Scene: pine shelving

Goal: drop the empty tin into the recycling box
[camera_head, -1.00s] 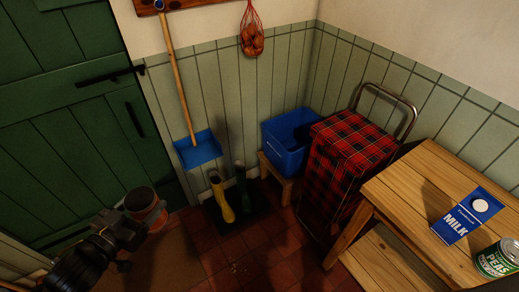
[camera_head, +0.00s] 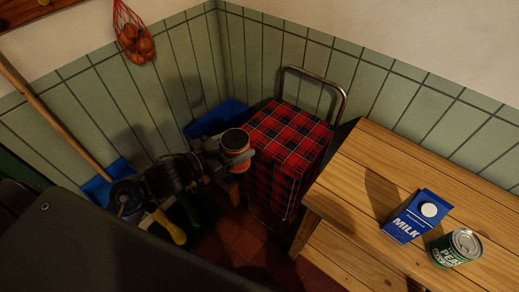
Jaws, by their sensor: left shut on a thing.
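The empty tin (camera_head: 236,140) has a pale rim, a dark orange top face and an orange band. My left gripper (camera_head: 226,147) is shut on it, with the arm coming in from the lower left. The blue recycling box (camera_head: 207,120) stands in the corner behind the tin and gripper, which hide much of it. The tin shows just in front of the box's right part; I cannot tell its height over the box. My right gripper is not in view.
A red tartan shopping trolley (camera_head: 291,135) stands right of the box. A pine table (camera_head: 350,185) at the right holds a milk carton (camera_head: 415,217) and a peas tin (camera_head: 455,248). A blue dustpan (camera_head: 104,184) and yellow-handled tool (camera_head: 167,228) are at left.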

